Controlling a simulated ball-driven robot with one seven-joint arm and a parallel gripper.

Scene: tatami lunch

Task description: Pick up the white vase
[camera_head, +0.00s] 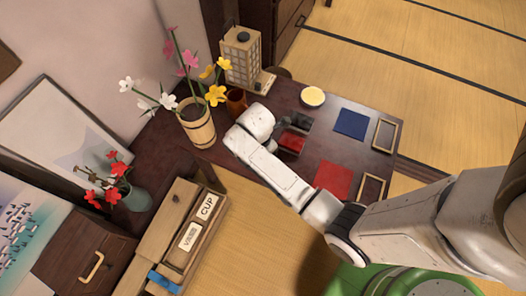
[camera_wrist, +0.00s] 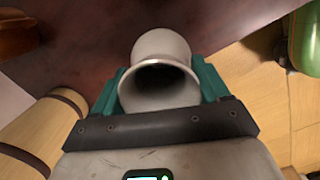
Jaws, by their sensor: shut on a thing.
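The white vase (camera_wrist: 160,88) shows in the wrist view, with its round mouth and dark hollow facing my camera. My gripper (camera_wrist: 160,80) has its teal fingers on either side of the vase and is shut on it. The fingertips and the vase's lower part are hidden. In the head view my arm reaches over the dark table, and I cannot make out the vase or the fingers there.
A wooden bucket of flowers (camera_head: 197,128) and a brown cup (camera_head: 236,102) stand close to my arm's end. A lantern (camera_head: 240,55) stands behind. Blue (camera_head: 351,124) and red (camera_head: 333,180) mats lie right. A wooden box labelled CUP and VASE (camera_head: 174,240) stands lower left.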

